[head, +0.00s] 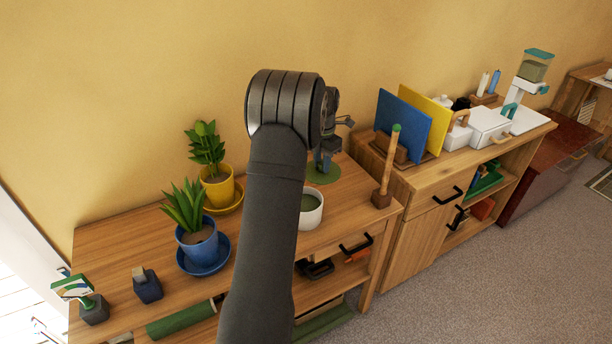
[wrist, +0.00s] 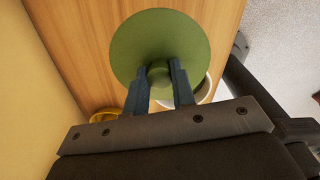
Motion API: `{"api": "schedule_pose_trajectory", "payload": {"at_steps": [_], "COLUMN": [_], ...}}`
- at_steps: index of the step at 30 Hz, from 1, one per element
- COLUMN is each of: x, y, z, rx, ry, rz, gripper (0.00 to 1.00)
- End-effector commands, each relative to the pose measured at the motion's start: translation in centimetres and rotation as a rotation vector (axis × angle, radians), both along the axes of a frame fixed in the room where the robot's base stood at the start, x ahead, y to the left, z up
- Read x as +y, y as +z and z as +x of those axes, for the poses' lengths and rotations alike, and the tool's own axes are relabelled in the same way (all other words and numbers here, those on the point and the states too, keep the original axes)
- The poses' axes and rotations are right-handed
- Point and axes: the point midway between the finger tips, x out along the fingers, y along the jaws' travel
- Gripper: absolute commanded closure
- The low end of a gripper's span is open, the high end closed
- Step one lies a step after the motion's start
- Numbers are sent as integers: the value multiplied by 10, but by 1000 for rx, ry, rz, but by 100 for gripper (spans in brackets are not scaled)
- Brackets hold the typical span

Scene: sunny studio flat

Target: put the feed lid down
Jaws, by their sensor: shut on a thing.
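The feed lid is a round green disc with a knob; it shows in the wrist view (wrist: 150,35) and partly in the head view (head: 325,177). My gripper (wrist: 160,74) is shut on the knob, one finger on each side. In the head view my gripper (head: 325,163) points down over the wooden top, behind the white pot. The lid looks level and close to the wood; I cannot tell whether it touches. The white pot (head: 309,217) is open with green inside, partly hidden by my arm. Its rim (wrist: 205,88) shows beside the lid in the wrist view.
A yellow potted plant (head: 219,190) and a blue potted plant (head: 198,244) stand left of my arm. A wooden post with a green tip (head: 388,165) stands to the right. Blue and yellow boards (head: 404,125) stand on the right cabinet. Some bare wood lies right of the lid.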

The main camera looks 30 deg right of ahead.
Motion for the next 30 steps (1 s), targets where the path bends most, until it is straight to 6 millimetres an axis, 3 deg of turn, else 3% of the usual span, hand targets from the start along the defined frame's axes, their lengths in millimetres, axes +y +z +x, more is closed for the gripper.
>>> {"api": "schedule_pose_trajectory", "payload": {"at_steps": [1, 6, 12, 17, 27, 30], "x": [-15, -51, -72, -67, -35, -30], "y": [-4, -11, -15, -26, -71, -79], "z": [5, 15, 20, 36, 104, 117], "rx": [0, 1, 0, 1, 0, 0], "ry": [4, 29, 46, 53, 52, 50], "rz": [1, 1, 1, 1, 1, 0], "gripper": [100, 100, 100, 100, 100, 100]}}
